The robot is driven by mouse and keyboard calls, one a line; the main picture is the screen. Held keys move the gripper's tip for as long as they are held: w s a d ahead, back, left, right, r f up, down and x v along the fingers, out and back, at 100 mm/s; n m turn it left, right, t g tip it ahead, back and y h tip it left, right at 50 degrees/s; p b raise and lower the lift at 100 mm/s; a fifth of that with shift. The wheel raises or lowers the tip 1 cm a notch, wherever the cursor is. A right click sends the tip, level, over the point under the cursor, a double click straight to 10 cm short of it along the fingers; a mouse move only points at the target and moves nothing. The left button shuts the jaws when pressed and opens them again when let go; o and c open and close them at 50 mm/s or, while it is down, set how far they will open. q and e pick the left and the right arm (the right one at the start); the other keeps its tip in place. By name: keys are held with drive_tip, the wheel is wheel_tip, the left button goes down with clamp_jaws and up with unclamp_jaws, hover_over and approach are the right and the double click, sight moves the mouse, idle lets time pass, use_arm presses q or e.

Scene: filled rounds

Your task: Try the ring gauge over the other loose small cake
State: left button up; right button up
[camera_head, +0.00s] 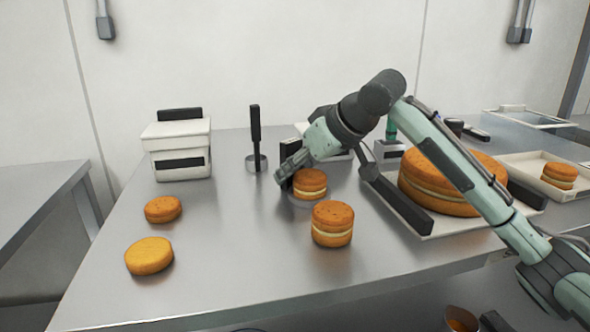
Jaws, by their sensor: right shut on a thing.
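One loose small filled cake (310,181) stands upright near the middle of the table. The other loose small cake (332,224) stands in front of it, apart and clear. My right gripper (285,172) is at the left back side of the rear cake, shut on the black handle (290,150) of what looks like the ring gauge. A thin grey rim (303,204) shows low around the front of the rear cake. I cannot tell whether it rests on the table. My fingers and the cake hide much of the tool. My left gripper is not in view.
Two plain rounds (163,209) (149,256) lie at the left. A white lidded box (178,155) and an upright black-handled tool (255,125) stand behind. A tray (440,226) bears a large filled cake (450,180). Another tray (527,172) holds a small cake (559,175).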

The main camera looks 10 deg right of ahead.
drive_tip(key=shift+r+p, duration=0.55)
drive_tip(key=shift+r, duration=0.75)
wheel_tip(320, 180, up, 7)
idle(0.5)
drive_tip(key=shift+r, duration=0.1)
